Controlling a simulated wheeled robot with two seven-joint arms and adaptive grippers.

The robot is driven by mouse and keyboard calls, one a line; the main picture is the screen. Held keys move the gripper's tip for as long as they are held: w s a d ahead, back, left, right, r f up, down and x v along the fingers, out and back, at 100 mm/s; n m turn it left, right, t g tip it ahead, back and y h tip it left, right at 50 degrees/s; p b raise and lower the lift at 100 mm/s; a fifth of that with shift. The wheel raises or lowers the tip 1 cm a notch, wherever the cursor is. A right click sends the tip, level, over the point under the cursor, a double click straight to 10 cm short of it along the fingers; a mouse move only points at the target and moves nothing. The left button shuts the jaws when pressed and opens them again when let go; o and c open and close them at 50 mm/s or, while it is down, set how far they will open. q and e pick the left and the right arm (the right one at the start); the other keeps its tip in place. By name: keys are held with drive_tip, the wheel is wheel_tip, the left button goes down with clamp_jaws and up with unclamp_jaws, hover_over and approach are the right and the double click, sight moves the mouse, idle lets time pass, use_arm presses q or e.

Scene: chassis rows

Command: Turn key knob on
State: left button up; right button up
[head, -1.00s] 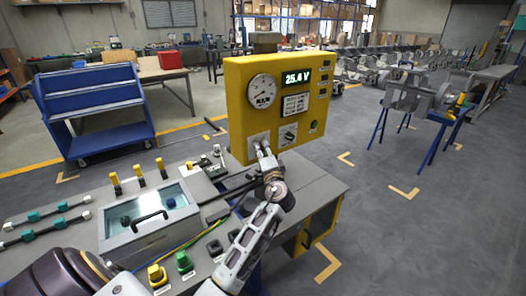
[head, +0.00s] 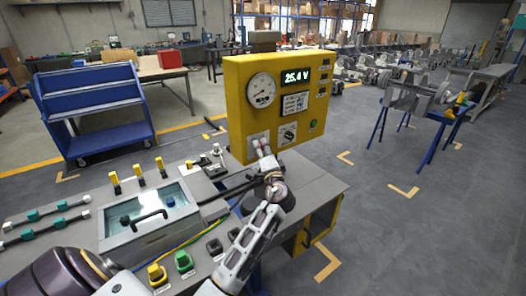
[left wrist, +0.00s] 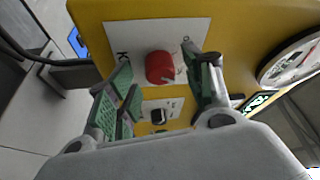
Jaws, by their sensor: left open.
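The yellow panel (head: 242,110) stands upright at the back of the bench. In the left wrist view a red knob (left wrist: 160,68) sits on a white plate (left wrist: 118,36) on the panel. My left gripper (head: 261,146) is at the panel's lower left and hides most of that knob in the head view. In the left wrist view its green-padded fingers (left wrist: 163,82) are open, one on each side of the red knob. Contact cannot be made out. A black knob (head: 288,133) on another white plate is just to the right. My right gripper is not in view.
The panel also has a round gauge (head: 261,90), a lit display reading 25.4 V (head: 297,76) and a green button (head: 313,125). A clear-lidded box (head: 150,215) and several yellow, green and black knobs and handles crowd the bench's left part.

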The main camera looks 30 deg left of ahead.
use_arm(q)
drive_tip(key=v, duration=1.1)
drive_tip(key=shift+s+d, duration=0.2)
drive_tip(key=shift+d, duration=0.1)
idle(0.3)
